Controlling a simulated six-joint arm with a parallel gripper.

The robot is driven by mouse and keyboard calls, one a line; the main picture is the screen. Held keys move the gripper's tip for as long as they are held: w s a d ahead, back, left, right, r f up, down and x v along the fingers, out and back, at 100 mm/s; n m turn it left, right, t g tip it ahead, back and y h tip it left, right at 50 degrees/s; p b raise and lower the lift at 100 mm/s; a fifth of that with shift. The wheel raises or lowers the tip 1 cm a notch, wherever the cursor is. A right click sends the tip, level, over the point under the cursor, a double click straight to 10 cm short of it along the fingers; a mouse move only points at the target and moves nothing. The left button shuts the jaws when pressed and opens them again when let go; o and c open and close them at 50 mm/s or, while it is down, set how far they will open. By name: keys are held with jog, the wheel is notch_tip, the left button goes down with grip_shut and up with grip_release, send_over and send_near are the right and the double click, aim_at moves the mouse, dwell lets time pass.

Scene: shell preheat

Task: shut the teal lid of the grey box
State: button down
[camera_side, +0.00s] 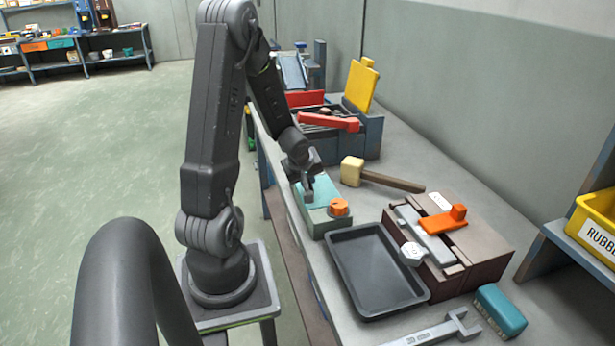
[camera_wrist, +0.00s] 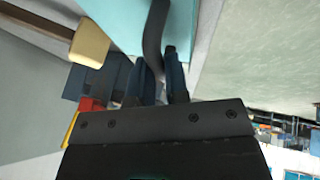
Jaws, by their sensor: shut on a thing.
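The teal lid (camera_side: 322,187) lies about level over the grey box (camera_side: 327,228) on the bench; any small gap between them is too small to tell. An orange knob (camera_side: 339,207) sits at the near end of the box. My gripper (camera_side: 308,188) is low at the lid's left side. In the wrist view, the teal lid (camera_wrist: 187,25) fills the top, and my gripper (camera_wrist: 153,62) is shut on a dark curved handle (camera_wrist: 155,30) that runs across the teal surface. Where the handle joins is hidden.
An open toolbox (camera_side: 372,135) with a yellow lid stands behind. A wrench (camera_side: 440,330) and teal brush (camera_side: 500,310) lie nearer.

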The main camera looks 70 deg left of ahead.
jog(key=shift+s+d+f+g+h, duration=0.15)
jog(key=shift+s+d+f+g, duration=0.05)
jog(key=shift+s+f, duration=0.3)
jog(key=shift+s+d+f+g+h, duration=0.15)
jog(key=shift+s+f+g, duration=0.05)
jog(key=shift+s+f, duration=0.3)
jog(key=c, duration=1.1)
grip_release()
jog(key=shift+r, duration=0.15)
jog(key=r, duration=1)
jog(key=shift+d, duration=0.3)
